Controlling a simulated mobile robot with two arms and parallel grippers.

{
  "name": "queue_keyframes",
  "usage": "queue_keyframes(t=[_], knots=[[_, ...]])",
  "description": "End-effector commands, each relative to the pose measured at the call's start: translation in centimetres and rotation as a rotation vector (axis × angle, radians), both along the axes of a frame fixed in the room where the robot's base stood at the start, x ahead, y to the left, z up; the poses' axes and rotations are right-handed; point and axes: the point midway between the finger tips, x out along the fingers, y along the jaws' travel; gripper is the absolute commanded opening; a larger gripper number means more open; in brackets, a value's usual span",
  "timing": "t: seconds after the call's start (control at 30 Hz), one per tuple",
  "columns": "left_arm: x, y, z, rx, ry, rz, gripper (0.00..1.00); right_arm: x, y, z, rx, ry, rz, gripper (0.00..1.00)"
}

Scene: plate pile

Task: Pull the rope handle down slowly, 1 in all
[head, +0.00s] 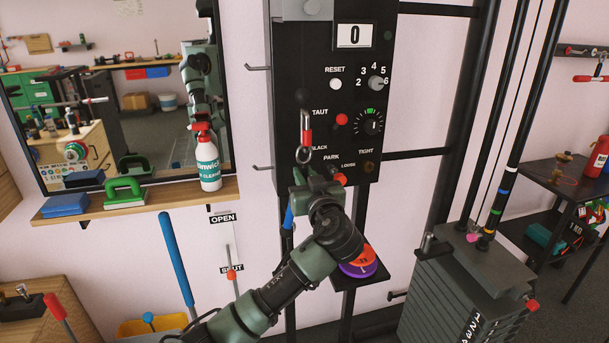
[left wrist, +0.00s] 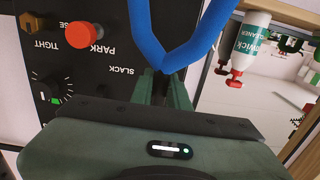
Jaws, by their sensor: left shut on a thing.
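A blue rope handle (left wrist: 172,55) shows in the left wrist view as a V of thick blue cord. Its point runs into the fingers of my left gripper (left wrist: 167,92), which is shut on it. In the head view my left gripper (head: 305,183) is in front of the lower part of the black panel (head: 290,90), just below a dark metal ring with a red sleeve (head: 306,130). There only a short blue piece of the handle (head: 288,217) shows, left of my wrist; the rest is hidden. The panel's display (head: 354,36) reads 0. My right gripper is not in view.
A shelf (head: 140,202) left of the panel holds a spray bottle (head: 208,165), a green brush and a blue block. A small ledge (head: 372,279) with orange and purple discs is below my wrist. A weight stack (head: 455,295) and black uprights stand right.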

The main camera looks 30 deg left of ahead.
Motion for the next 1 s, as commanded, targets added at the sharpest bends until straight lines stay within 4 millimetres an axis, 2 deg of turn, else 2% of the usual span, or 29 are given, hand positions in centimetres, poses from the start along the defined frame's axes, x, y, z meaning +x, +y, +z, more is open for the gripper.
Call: queue_keyframes(t=[0.23, 0.43, 0.83, 1.0], knots=[[0.0, 0.0, -0.5, -0.004, 0.007, 0.000, 0.00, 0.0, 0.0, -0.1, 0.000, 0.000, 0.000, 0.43], [0.0, -0.1, -2.3, -0.005, 0.008, -0.001, 0.00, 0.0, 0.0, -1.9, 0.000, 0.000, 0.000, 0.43], [0.0, 0.0, 0.4, -0.005, 0.006, 0.000, 0.00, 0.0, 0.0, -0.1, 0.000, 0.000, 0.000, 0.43], [0.0, 0.0, 0.7, -0.004, 0.006, 0.000, 0.00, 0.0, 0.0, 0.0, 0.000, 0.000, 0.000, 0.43]])
